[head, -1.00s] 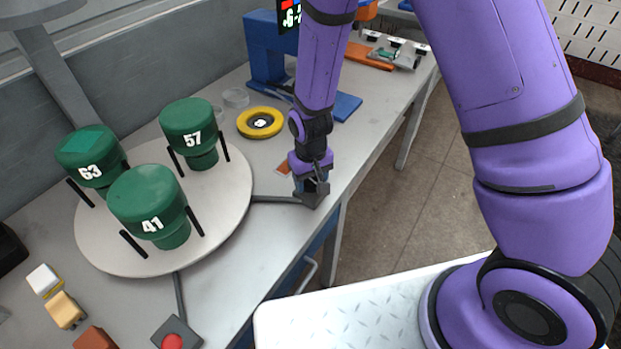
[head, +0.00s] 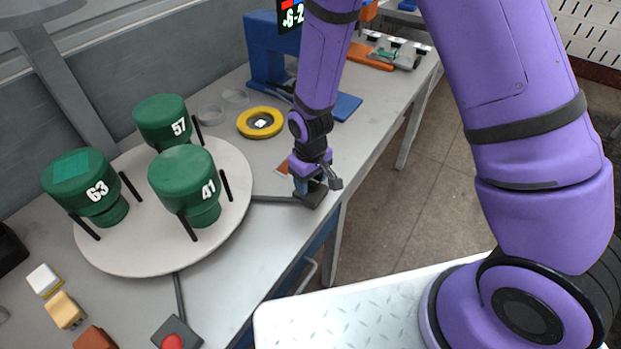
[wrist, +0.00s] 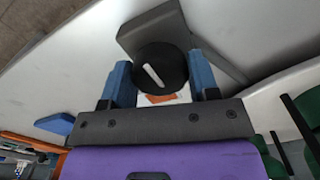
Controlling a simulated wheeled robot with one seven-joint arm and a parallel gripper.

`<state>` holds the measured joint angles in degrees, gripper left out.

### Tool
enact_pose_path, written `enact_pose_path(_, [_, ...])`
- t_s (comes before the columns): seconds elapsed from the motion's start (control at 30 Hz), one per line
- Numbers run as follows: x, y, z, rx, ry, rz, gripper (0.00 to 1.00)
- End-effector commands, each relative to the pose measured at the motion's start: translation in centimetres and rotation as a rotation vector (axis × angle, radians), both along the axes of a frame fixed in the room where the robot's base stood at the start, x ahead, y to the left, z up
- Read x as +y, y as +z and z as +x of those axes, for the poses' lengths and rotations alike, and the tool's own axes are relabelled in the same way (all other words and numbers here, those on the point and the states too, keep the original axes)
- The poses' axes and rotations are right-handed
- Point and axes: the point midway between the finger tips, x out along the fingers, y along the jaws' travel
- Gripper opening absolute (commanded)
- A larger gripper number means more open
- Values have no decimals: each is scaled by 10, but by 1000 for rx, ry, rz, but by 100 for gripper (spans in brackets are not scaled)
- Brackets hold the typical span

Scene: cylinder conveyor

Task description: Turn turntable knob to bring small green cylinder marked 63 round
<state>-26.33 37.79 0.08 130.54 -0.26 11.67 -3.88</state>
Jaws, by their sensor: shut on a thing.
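The round turntable (head: 150,262) carries three dark green cylinders held between black posts. The cylinder marked 63 (head: 85,185) stands at the left of the disc, with a lighter green patch on top. The cylinder marked 41 (head: 185,178) stands at the front right, and the one marked 57 (head: 162,120) at the back. My gripper (wrist: 160,82) points down with its blue fingers either side of the black round knob (wrist: 160,66), which has a white line. In the head view my gripper (head: 310,188) is over the knob's dark base, and the knob is mostly hidden.
A box with a red button (head: 177,335) stands at the table's front. A yellow ring (head: 260,122) and a blue stand (head: 268,50) are behind my gripper. Small white, tan and brown blocks lie at the front left.

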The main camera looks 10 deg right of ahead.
Motion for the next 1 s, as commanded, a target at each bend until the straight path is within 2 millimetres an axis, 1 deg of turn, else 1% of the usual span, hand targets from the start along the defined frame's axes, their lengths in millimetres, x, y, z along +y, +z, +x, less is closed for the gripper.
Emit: enact_pose_path(1.0, [0,0,0,0,145,0,31])
